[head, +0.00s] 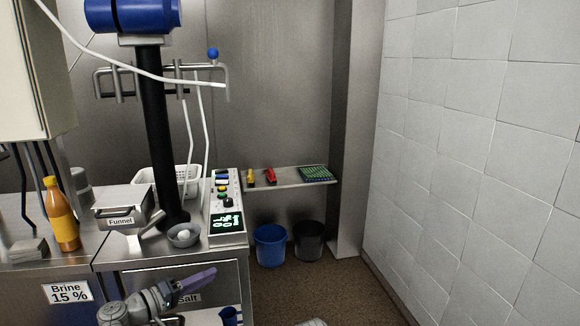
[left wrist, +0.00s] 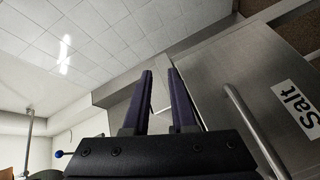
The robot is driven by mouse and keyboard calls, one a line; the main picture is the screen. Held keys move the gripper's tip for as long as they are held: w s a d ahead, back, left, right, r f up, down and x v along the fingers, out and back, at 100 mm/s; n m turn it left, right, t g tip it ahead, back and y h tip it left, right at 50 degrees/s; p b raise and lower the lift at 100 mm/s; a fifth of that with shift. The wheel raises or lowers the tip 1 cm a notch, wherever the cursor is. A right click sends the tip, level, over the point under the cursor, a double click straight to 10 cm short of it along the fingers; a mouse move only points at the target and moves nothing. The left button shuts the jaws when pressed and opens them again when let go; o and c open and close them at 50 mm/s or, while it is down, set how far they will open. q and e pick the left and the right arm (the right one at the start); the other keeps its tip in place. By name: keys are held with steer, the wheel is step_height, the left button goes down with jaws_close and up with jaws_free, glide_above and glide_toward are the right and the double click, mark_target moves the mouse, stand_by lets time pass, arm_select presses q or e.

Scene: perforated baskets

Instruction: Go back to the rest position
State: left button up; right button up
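My left gripper (head: 204,281) is in front of the steel cabinet, near the drawer marked Salt (head: 188,298). Its purple fingers point right in the head view. In the left wrist view the two fingers (left wrist: 160,74) stand apart with nothing between them, so it is open and empty. The Salt label (left wrist: 296,106) and a bar handle (left wrist: 250,128) are at the right of that view. My right gripper is not in view.
On the steel counter stand an orange bottle (head: 62,222), a funnel box (head: 122,207), a white perforated basket (head: 178,178) and a control panel (head: 226,200). A blue bucket (head: 270,246) and dark bucket (head: 309,241) are under a shelf (head: 285,186).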

arm_select(q)
steer(key=s+d+f+m+g+y, duration=0.25)
steer(key=s+d+f+g, duration=0.25)
steer(key=d+f, duration=0.25)
steer(key=s+d+f+m+g+y, duration=0.1)
steer(key=s+d+f+m+g, duration=0.3)
steer(key=d+f, duration=0.4)
steer(key=s+d+f+m+g+y, duration=0.15)
steer(key=s+f+g+y, duration=0.3)
steer(key=s+y, duration=0.45)
step_height(320, 180, up, 14)
steer(key=p, duration=1.4)
steer(key=shift+s+a+r+t+y+p, duration=0.15)
steer(key=shift+s+a+t+y+p, duration=0.05)
steer(key=shift+a+t+y+p, duration=0.2)
steer(key=shift+d, duration=0.1)
steer(key=shift+c, duration=0.2)
